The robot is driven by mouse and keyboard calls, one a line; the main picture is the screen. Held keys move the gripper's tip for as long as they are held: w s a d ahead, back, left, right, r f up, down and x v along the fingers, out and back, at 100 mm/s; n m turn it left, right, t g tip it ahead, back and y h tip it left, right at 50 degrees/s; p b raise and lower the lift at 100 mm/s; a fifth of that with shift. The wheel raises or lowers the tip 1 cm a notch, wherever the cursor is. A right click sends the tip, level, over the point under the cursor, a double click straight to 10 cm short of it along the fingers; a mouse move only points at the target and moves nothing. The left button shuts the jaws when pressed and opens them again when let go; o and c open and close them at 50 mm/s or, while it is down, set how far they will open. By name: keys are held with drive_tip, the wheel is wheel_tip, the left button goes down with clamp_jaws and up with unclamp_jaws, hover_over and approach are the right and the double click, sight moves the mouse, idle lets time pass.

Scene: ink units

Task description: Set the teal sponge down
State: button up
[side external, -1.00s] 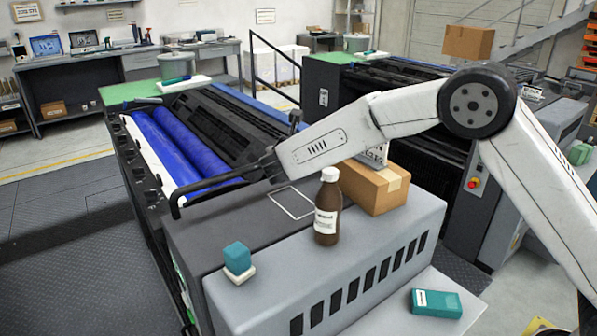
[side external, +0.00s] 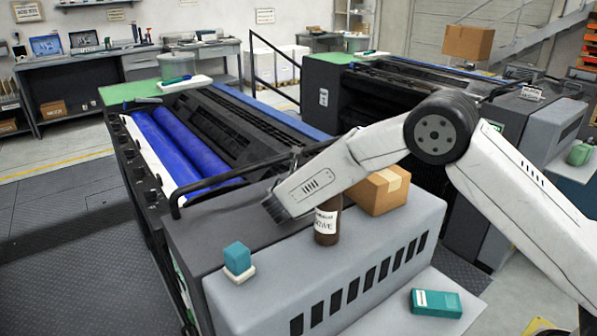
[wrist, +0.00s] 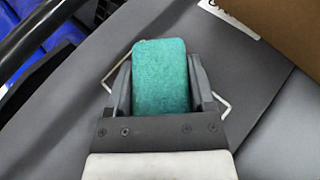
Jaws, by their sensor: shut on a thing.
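The teal sponge (wrist: 160,78) is held between the two grey fingers of my gripper (wrist: 162,66) in the wrist view. My gripper is shut on it, above the dark grey machine top (wrist: 250,110). A thin white outline (wrist: 118,72) on that top shows on both sides of the fingers and runs under them. In the side view my gripper (side external: 272,208) is low over the machine top, left of the brown bottle, and the held sponge cannot be made out. Whether the sponge touches the top I cannot tell.
A brown bottle (side external: 326,226) stands close to my wrist, its top hidden behind my arm. A cardboard box (side external: 382,190) is to its right. A teal block on a pale base (side external: 237,258) stands at the front left. A teal box (side external: 436,303) lies on the lower ledge.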

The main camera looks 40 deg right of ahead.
drive_tip(key=shift+f, duration=0.25)
drive_tip(key=shift+f, duration=0.15)
drive_tip(key=o, duration=1.2)
drive_tip(key=shift+c, duration=0.2)
drive_tip(key=shift+r, duration=0.2)
drive_tip(key=v, duration=1.2)
drive_tip(key=shift+f, duration=0.1)
